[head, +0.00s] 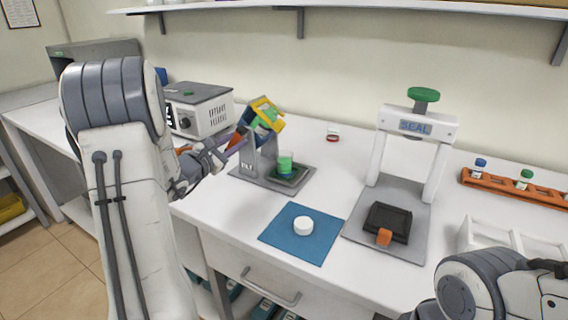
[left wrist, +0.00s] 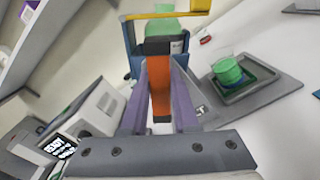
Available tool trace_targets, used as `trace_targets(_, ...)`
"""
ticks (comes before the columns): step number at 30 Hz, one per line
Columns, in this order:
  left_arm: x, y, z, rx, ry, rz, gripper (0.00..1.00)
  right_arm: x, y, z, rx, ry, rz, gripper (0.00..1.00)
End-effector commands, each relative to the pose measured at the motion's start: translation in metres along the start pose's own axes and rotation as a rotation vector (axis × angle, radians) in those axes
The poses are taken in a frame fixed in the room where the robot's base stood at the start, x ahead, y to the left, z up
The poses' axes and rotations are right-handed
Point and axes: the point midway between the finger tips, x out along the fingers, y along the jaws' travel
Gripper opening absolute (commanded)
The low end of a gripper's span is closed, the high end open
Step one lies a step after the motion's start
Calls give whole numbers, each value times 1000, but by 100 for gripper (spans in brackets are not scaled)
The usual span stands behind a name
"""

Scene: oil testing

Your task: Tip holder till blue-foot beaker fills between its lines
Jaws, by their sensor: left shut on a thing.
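The tipping holder (head: 266,116) has a yellow and blue frame around a green container, and it leans over on its grey stand. My left gripper (head: 236,143) is shut on its orange handle (left wrist: 158,88), which sits between the purple fingers in the left wrist view. The beaker (head: 286,164) stands upright on a dark tray on the grey base, below and right of the holder. It looks green with a blue-green lower part, and it also shows in the left wrist view (left wrist: 228,72). Its lines and exact level are too small to read. My right gripper is outside the picture.
A white cap (head: 303,225) lies on a blue mat (head: 285,243). A seal press (head: 418,124) stands to the right. An orange rack (head: 520,188) holds vials at far right. A grey-white machine (head: 205,108) stands behind my left arm. A small red-banded jar (head: 333,132) stands behind.

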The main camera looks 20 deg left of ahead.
Motion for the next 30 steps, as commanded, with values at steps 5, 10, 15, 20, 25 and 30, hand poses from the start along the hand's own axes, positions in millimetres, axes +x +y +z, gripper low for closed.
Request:
trace_targets(5,0,0,-1,1,1,-1,0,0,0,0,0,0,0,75)
trace_targets(10,0,1,2,-101,3,-2,0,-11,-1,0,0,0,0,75)
trace_targets(15,0,2,4,-400,5,-2,0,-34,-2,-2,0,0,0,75)
trace_targets(20,0,1,1,-575,4,-1,0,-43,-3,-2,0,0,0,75)
trace_targets(25,0,0,0,-597,1,-1,0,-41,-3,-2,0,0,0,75)
trace_targets(30,0,0,0,-595,1,-1,0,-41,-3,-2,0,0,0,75)
